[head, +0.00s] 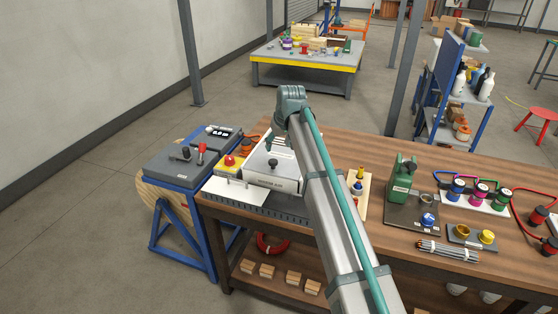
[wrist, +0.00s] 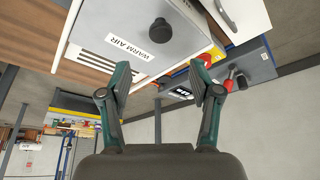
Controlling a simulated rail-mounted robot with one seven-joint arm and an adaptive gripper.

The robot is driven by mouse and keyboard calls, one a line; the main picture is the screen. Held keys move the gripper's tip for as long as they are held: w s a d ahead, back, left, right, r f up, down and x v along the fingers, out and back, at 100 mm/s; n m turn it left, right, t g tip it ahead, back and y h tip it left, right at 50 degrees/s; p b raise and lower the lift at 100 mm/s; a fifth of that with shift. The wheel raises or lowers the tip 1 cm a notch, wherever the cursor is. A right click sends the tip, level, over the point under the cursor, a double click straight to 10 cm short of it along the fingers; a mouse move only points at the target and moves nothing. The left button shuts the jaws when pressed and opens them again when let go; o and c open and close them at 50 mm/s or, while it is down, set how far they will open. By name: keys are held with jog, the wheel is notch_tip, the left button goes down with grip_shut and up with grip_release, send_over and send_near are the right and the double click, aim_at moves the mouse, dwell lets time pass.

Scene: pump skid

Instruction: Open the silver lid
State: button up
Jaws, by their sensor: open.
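The silver lid (head: 262,172) tops a squat box near the left end of the wooden bench and looks shut. Its black knob (head: 273,163) stands up from it. In the wrist view the lid (wrist: 125,20) fills the upper middle, with the knob (wrist: 160,30) and a WARM AIR label (wrist: 131,48). My gripper (wrist: 161,72) is open and empty, its fingers spread either side of a gap below the knob in that picture. It appears apart from the lid.
A yellow box with a red button (head: 230,161) stands just left of the lid's box. A grey panel (head: 180,160) on a blue stand is further left. A small board with brass fittings (head: 357,183) lies right of my arm.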

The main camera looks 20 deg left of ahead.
aim_at(273, 161)
jog(key=p+x, duration=0.2)
jog(key=x, duration=0.8)
jog(key=shift+f, duration=0.15)
jog(key=shift+c, duration=0.2)
grip_shut()
